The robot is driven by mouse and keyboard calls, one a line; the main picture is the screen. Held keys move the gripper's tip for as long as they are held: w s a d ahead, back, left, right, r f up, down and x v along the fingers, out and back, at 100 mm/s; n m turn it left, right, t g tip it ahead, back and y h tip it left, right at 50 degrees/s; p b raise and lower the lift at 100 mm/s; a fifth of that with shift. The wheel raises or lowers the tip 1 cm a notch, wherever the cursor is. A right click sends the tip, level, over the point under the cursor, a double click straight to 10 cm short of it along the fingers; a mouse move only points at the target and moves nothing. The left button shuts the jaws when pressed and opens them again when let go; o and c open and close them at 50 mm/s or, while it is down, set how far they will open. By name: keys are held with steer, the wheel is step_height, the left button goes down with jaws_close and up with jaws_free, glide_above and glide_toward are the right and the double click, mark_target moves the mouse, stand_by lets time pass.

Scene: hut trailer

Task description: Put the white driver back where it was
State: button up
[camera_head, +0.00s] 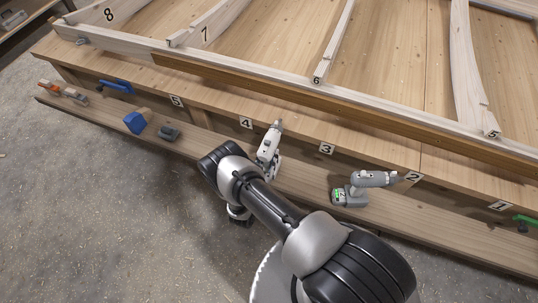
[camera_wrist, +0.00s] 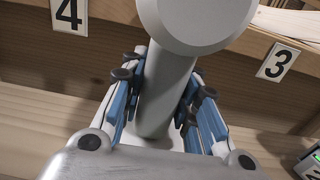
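The white driver (camera_head: 268,142) is at the shelf between labels 4 and 3 in the head view, its nose pointing to the bench edge. In the wrist view its pale grey handle (camera_wrist: 166,98) runs between my fingers, with its round body above. My gripper (camera_wrist: 165,88) has its blue-padded fingers on both sides of the handle, seemingly pressed on it.
A grey driver (camera_head: 372,180) with a green display stands near label 2 (camera_head: 413,176). Left along the low shelf (camera_head: 310,184) are a dark grey item (camera_head: 169,133), a blue block (camera_head: 135,122), a blue-handled tool (camera_head: 116,86) and an orange tool (camera_head: 62,92). White wooden frames lie on the bench above.

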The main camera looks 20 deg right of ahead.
steer(key=o, duration=0.4)
steer(key=shift+r, duration=0.15)
steer(key=shift+r, duration=0.25)
steer(key=p+v, duration=0.1)
steer(key=v, duration=0.5)
steer(key=p+v, duration=0.1)
steer(key=v, duration=0.5)
steer(key=shift+r+p, duration=0.2)
steer(key=shift+p, duration=0.2)
